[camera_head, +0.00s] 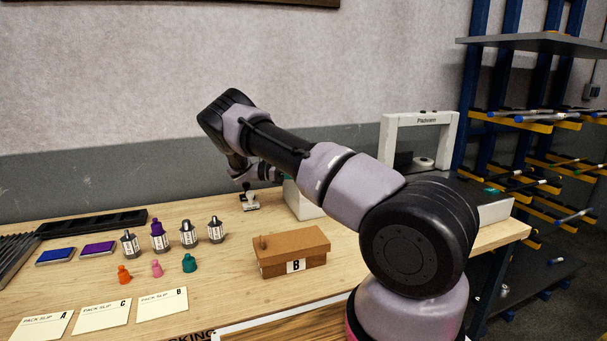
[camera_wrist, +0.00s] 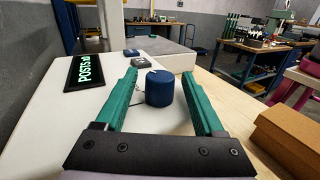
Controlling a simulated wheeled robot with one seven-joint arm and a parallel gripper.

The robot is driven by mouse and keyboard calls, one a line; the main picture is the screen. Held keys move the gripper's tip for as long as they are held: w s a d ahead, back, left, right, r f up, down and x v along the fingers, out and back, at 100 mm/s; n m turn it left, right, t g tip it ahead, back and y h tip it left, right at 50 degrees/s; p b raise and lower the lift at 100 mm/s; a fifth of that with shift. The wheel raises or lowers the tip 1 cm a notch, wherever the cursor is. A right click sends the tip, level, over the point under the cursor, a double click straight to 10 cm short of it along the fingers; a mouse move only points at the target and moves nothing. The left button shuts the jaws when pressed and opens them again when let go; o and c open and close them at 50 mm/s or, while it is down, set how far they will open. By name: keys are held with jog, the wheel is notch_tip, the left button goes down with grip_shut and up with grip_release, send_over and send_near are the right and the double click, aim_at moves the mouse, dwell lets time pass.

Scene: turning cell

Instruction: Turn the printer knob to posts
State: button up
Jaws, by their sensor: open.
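The printer (camera_wrist: 75,128) is a white box, and its top fills the lower left of the wrist view. A blue round knob (camera_wrist: 159,90) with a small pale mark on its top stands up from it. My gripper (camera_wrist: 159,76) is open, with one green finger on each side of the knob and gaps visible on both sides. In the head view the white printer box (camera_head: 304,200) is partly hidden behind my arm, and the knob does not show.
A brown box marked B (camera_head: 291,250) stands right of the printer in the wrist view. Bottles, ink pads, small coloured pegs and pack slips (camera_head: 162,304) cover the left of the bench. A white-framed machine (camera_head: 388,135) stands at the right.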

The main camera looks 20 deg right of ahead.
jog(key=v, duration=1)
jog(key=shift+w+a, duration=0.25)
jog(key=shift+a, duration=0.1)
jog(key=s+d+r+m+t+y, duration=0.1)
jog(key=s+d+r+m+y, duration=0.2)
jog(key=s+d+r+y, duration=0.45)
jog(key=s+d+r+m+t+y, duration=0.25)
jog(key=s+d+r+y, duration=0.2)
jog(key=r, duration=0.65)
jog(key=s+a+r+m+t+y, duration=0.2)
jog(key=s+a+r+m+t, duration=0.1)
jog(key=s, duration=0.6)
jog(key=s+a+r+m+t+y, duration=0.2)
jog(key=s+a+m+t, duration=0.2)
jog(key=s, duration=0.5)
jog(key=s+a+r+m+t+y, duration=0.2)
jog(key=s+a+r+m+t, duration=0.1)
jog(key=s, duration=0.6)
jog(key=shift+a+r+m+t, duration=0.4)
jog(key=shift+a+t, duration=0.35)
jog(key=shift+a, duration=0.5)
jog(key=shift+w, duration=0.1)
jog(key=shift+c, duration=0.3)
